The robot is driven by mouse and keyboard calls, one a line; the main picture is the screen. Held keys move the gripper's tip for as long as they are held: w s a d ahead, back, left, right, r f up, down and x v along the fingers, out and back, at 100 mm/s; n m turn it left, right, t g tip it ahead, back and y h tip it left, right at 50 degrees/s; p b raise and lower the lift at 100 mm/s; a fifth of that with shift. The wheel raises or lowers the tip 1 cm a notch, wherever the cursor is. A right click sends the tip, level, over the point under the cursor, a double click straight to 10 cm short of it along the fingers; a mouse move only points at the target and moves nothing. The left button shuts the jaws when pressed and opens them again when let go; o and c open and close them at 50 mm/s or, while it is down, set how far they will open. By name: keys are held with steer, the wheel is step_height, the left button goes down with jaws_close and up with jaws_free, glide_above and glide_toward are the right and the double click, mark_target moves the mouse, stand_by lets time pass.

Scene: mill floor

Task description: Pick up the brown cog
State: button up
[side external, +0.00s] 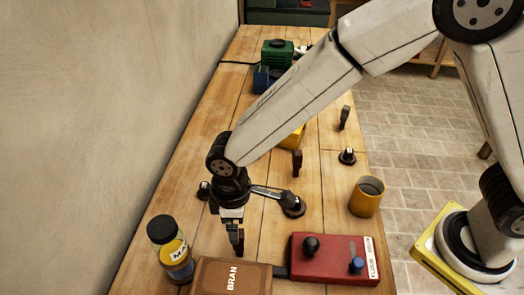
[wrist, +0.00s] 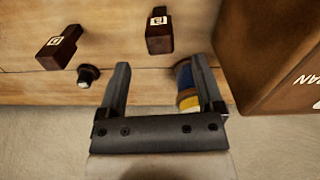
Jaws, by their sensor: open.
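My gripper (side external: 236,238) points down over the wooden table, behind the brown BRAN box (side external: 232,277). In the wrist view its two fingers (wrist: 160,68) stand apart with nothing gripped between them. I cannot make out clear cog teeth on anything. A dark brown round piece (side external: 293,207) lies flat on the table to the right of my gripper in the side view, partly behind my wrist, and may be the cog. Two dark brown blocks with white marked faces, one left (wrist: 60,48) and one near the middle (wrist: 159,32), show beyond the fingers in the wrist view.
A jar (side external: 170,248) with a black lid stands left of my gripper, close to one finger in the wrist view. A wall (side external: 110,110) borders the table's left.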

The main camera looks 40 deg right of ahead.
steer(key=shift+s+f, duration=0.1)
steer(key=shift+f, duration=2.5)
jaws_close()
